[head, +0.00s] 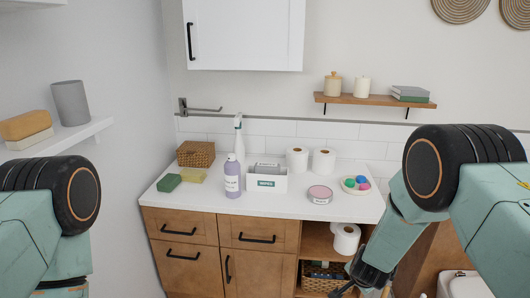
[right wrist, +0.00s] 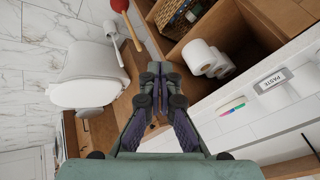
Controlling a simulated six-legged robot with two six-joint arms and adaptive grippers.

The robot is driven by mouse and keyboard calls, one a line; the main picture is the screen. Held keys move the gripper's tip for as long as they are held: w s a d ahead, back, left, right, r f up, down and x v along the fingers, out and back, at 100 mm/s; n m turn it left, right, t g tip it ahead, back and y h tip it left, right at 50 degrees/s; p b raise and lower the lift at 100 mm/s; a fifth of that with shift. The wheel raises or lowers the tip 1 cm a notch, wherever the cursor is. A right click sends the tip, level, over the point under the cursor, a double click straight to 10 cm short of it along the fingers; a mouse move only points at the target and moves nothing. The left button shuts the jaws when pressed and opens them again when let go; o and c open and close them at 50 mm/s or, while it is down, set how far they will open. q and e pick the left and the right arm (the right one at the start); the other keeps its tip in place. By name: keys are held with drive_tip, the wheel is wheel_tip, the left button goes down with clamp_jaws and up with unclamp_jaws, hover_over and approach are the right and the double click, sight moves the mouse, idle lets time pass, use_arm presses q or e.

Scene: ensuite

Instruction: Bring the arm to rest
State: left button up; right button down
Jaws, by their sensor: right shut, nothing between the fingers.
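My right arm comes in from the right in the head view and reaches down in front of the right end of the wooden cabinet (head: 190,258). My right gripper (head: 345,291) is low at the bottom edge there. In the right wrist view the right gripper (right wrist: 157,72) has its dark fingers together, with nothing between them. My left arm shows only at the left edge of the head view, and its gripper is out of the picture.
The white counter (head: 275,203) holds a purple bottle (head: 233,177), a spray bottle (head: 239,140) and a pink tin (head: 320,194). The open shelf beside my right gripper holds paper rolls (right wrist: 205,58) and a basket (right wrist: 172,14). A toilet (right wrist: 88,78) and plunger (right wrist: 126,20) stand nearby.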

drive_tip(key=shift+w+a+r, duration=0.1)
drive_tip(key=shift+w+a, duration=0.15)
drive_tip(key=shift+w, duration=0.7)
